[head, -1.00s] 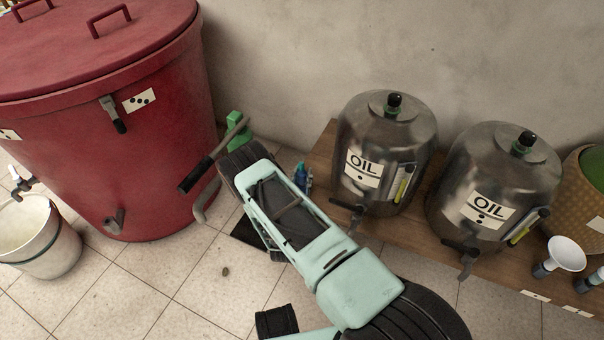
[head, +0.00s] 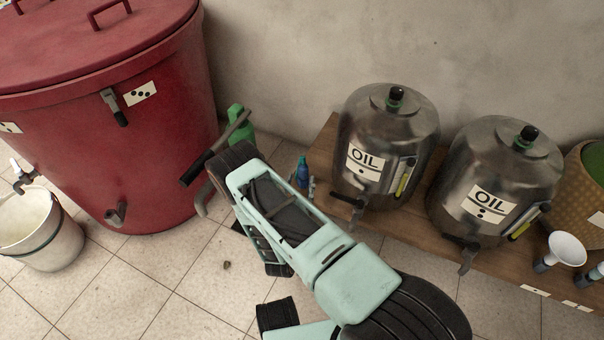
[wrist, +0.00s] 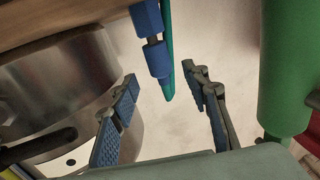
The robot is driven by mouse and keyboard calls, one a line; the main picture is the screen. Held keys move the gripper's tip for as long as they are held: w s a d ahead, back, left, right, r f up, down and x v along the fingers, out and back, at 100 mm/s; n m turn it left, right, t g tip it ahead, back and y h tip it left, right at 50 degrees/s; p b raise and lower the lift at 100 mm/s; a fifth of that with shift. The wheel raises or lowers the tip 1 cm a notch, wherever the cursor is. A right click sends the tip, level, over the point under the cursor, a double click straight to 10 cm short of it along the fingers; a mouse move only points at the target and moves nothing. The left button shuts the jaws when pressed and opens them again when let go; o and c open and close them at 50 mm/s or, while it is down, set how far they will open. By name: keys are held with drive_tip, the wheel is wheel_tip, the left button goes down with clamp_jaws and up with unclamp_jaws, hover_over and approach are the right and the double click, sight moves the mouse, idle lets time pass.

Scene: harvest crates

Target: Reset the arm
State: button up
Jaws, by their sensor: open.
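My arm reaches up from the bottom of the head view toward the wall, between the red vat and the oil drums. In the wrist view my gripper (wrist: 163,95) is open, its two fingers apart with blue pads and nothing between them. A blue and teal tool (wrist: 155,45) shows past the fingers in the wrist view, and a green object (wrist: 290,70) is close on the right.
A large red vat (head: 165,185) stands left, with a white bucket (head: 40,235) by it. Two steel oil drums (head: 362,190) (head: 450,215) and a white funnel (head: 567,250) are on the wooden bench (head: 420,262) at right. Tiled floor at lower left is mostly clear.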

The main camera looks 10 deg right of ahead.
drive_tip(key=shift+s+a, duration=0.25)
drive_tip(key=shift+s, duration=0.45)
